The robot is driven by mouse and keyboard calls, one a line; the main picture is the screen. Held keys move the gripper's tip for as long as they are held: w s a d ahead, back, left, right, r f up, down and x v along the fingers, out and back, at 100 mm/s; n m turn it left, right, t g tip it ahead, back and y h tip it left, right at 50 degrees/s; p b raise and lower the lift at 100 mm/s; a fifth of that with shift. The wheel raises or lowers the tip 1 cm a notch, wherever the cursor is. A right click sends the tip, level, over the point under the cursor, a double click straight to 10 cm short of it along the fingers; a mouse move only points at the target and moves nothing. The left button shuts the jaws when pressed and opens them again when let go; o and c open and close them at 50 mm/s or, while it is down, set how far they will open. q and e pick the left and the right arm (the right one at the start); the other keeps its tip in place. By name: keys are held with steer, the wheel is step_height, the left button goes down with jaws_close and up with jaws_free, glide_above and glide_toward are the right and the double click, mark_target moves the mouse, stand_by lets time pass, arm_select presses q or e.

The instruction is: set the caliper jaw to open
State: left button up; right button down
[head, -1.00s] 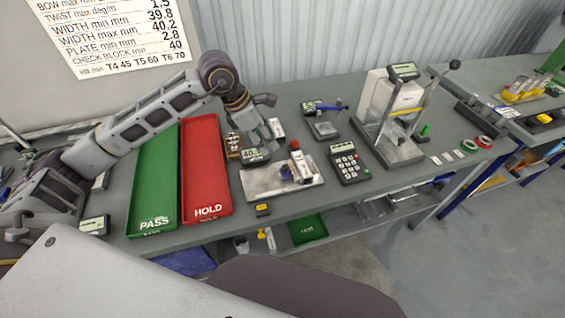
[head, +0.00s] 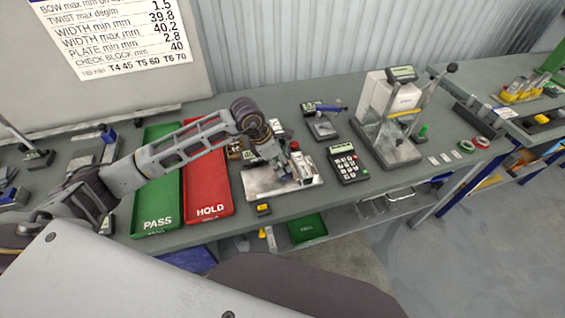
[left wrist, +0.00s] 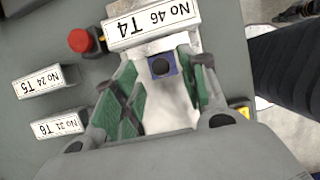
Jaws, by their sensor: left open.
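A pale metal plate fixture (head: 258,187) lies on the bench right of the red tray. A small device with a lit readout (head: 249,155) sits at its back left; I cannot tell whether this is the caliper. My left gripper (head: 288,172) is over the plate, fingers pointing down. In the left wrist view its green-padded fingers (left wrist: 162,80) are spread apart with nothing clamped. The caliper jaw cannot be made out clearly. My right gripper is out of view.
A block labelled T4 (left wrist: 150,24) and a red knob (left wrist: 80,40) are just beyond the fingers. Blocks T5 (left wrist: 45,82) and T6 (left wrist: 60,124) lie left. The green PASS tray (head: 155,195), red HOLD tray (head: 205,180) and keypad box (head: 346,162) flank the plate.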

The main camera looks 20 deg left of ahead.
arm_select(q)
steer(key=shift+x, duration=0.8)
jaws_close()
